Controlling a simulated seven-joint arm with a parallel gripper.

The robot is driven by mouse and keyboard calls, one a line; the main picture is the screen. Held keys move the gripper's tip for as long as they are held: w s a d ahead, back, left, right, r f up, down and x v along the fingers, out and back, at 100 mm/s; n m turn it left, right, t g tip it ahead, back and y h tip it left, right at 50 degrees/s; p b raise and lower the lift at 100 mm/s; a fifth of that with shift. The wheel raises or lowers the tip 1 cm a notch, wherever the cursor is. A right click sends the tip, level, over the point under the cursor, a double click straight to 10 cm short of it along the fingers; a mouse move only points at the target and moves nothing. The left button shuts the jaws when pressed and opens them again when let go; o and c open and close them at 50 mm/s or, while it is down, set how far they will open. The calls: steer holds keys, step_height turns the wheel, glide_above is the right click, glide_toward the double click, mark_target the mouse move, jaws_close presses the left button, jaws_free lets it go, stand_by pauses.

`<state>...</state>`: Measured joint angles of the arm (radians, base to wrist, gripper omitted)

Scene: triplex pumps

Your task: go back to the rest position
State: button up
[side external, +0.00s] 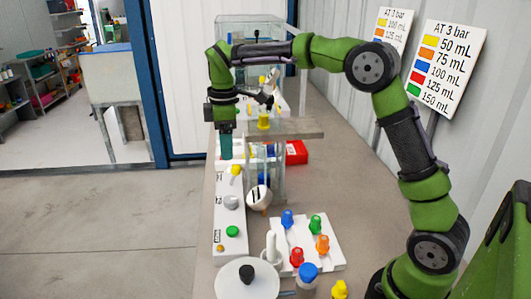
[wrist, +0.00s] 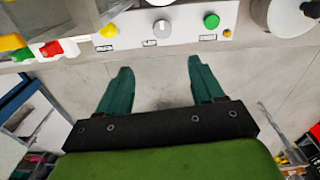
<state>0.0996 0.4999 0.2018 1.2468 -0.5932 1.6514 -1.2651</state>
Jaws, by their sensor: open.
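My gripper (wrist: 159,88) shows in the wrist view with its two teal fingers spread apart and nothing between them. In the side view my gripper (side external: 226,152) points downward above the far end of the white control panel (side external: 219,205). In the wrist view the panel (wrist: 185,32) lies beyond the fingertips, with a grey knob (wrist: 161,27) and a green button (wrist: 211,21). My arm is bent, reaching from the right front over the bench.
A white tray (side external: 332,262) holds blue, green, orange and red nozzles. A round white container (side external: 237,280) and a blue-capped bottle (side external: 308,275) stand at the front. A raised shelf (side external: 305,128) and clear case (side external: 238,24) are close to my arm. Wall signs (side external: 447,68) hang right.

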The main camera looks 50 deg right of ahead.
steer(key=s+a+r+m+t+y, duration=0.1)
steer(key=s+m+t, duration=0.6)
steer(key=s, duration=1.8)
steer(key=r+m+y, duration=0.1)
steer(key=m, duration=0.5)
steer(key=shift+a+r+m, duration=0.2)
steer(key=shift+a+m, duration=0.15)
steer(key=shift+m, duration=0.05)
